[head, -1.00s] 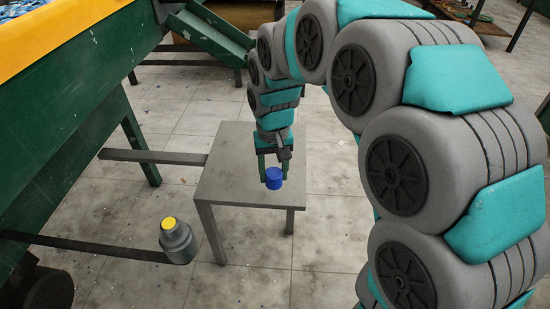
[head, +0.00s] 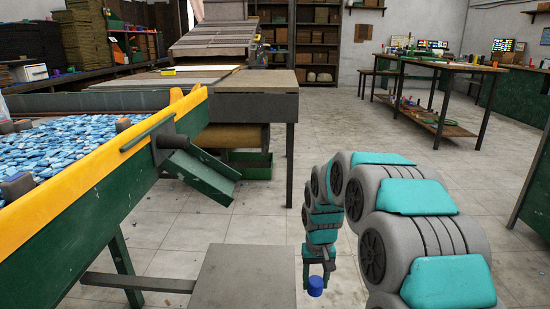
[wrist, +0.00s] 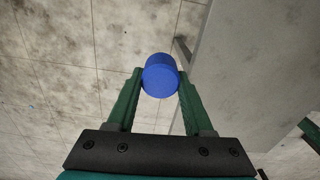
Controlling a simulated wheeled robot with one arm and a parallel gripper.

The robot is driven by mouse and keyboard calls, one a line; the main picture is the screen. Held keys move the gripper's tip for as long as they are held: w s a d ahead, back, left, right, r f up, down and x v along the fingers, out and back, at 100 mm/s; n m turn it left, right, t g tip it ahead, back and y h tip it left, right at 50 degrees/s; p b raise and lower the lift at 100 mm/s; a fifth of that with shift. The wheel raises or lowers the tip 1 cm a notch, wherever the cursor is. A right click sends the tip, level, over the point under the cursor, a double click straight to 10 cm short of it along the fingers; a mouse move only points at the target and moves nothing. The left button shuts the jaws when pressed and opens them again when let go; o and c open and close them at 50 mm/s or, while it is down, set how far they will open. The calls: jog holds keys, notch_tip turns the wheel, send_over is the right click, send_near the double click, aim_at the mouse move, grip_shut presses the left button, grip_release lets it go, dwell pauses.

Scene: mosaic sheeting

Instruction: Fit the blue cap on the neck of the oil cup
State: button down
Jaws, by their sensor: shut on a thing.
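The blue cap (head: 315,287) is held between the green fingers of my gripper (head: 318,274), low in the head view and to the right of the small grey table. The wrist view shows the cap (wrist: 160,74) gripped at the fingertips (wrist: 160,84), with tiled floor behind it. No oil cup is in either view now. A grey rounded vessel with a yellow top, perhaps the oil cup, showed at the lower left of the earlier head frame.
The small grey table (head: 243,277) has a bare top; its surface fills the right of the wrist view (wrist: 240,75). A green bench with a yellow edge (head: 120,147), holding blue pieces, stands at left. A workbench (head: 440,66) stands far right. Open floor (head: 440,160) lies between.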

jog(key=w+d+f, duration=0.1)
jog(key=w+d, duration=0.1)
jog(key=d, duration=0.2)
jog(key=shift+n, duration=0.4)
jog(key=s+a+b, duration=0.1)
jog(key=a, duration=0.2)
jog(key=s+a+r, duration=0.1)
jog(key=s+a, duration=0.1)
jog(key=a, duration=0.1)
jog(key=s+a+b, duration=0.1)
jog(key=s+a, duration=0.1)
jog(key=a, duration=0.1)
jog(key=shift+a+r+b, duration=0.2)
jog(key=shift+r+b, duration=0.1)
jog(key=shift+n, duration=0.6)
jog(key=s+a+b, duration=0.1)
jog(key=s+a, duration=0.1)
jog(key=a, duration=0.1)
jog(key=s+a+r, duration=0.1)
jog(key=s+a, duration=0.1)
jog(key=s, duration=0.1)
jog(key=s+a+r+b, duration=0.1)
jog(key=s+a, duration=0.2)
jog(key=shift+s+a+b, duration=0.2)
jog(key=shift+a+b, duration=0.1)
send_over(267, 283)
jog(key=shift+w+f, duration=0.1)
jog(key=shift+f, duration=2.25)
jog(key=shift+f, duration=0.1)
